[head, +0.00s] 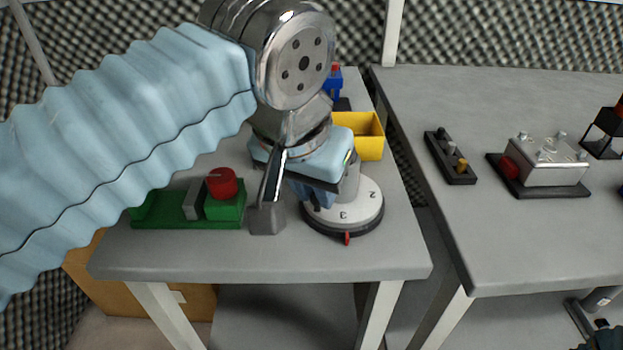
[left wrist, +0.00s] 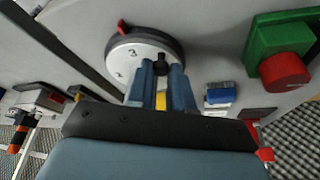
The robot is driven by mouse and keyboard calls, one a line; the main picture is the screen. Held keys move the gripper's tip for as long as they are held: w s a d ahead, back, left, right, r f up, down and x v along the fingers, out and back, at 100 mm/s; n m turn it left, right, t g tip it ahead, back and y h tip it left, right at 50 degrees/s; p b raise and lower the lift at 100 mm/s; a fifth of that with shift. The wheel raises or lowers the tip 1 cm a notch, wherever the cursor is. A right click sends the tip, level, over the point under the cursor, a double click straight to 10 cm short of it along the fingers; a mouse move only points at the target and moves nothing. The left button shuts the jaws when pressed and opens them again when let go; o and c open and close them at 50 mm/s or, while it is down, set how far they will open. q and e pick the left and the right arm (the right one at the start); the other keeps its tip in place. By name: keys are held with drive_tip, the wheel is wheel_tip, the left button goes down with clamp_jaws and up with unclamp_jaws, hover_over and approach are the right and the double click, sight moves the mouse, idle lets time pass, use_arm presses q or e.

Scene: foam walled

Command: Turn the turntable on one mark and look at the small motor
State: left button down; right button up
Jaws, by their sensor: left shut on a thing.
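The turntable (head: 366,207) is a white disc with black numbers on a dark round base near the front of the left table. "2" and "3" show, and a red pointer (head: 347,238) stands at its front edge. The disc (left wrist: 124,62) and pointer (left wrist: 122,28) also show in the left wrist view. A grey cylinder (head: 352,183) shows over the disc, partly behind my gripper; I cannot tell if it is the small motor. My left gripper (head: 320,200) is low over the disc's left side, its blue fingers (left wrist: 161,70) shut on what seems a turntable part, mostly hidden.
A green box with a red knob (head: 222,183) and a grey block (head: 267,218) stand close left of the turntable. A yellow bin (head: 370,136) is behind it. The right table holds a black strip (head: 449,158) and a metal box (head: 546,162). A gap separates the tables.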

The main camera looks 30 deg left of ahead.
use_arm(q)
drive_tip(key=shift+d+n, duration=0.25)
drive_tip(key=shift+n, duration=0.25)
idle(0.3)
drive_tip(key=c, duration=1)
unclamp_jaws()
drive_tip(key=shift+c, duration=0.2)
drive_tip(key=p+v, duration=0.2)
drive_tip(key=v, duration=1.1)
drive_tip(key=shift+d+r+p, duration=0.2)
drive_tip(key=shift+r+p, duration=0.15)
drive_tip(key=shift+p, duration=0.05)
drive_tip(key=shift+s, duration=0.1)
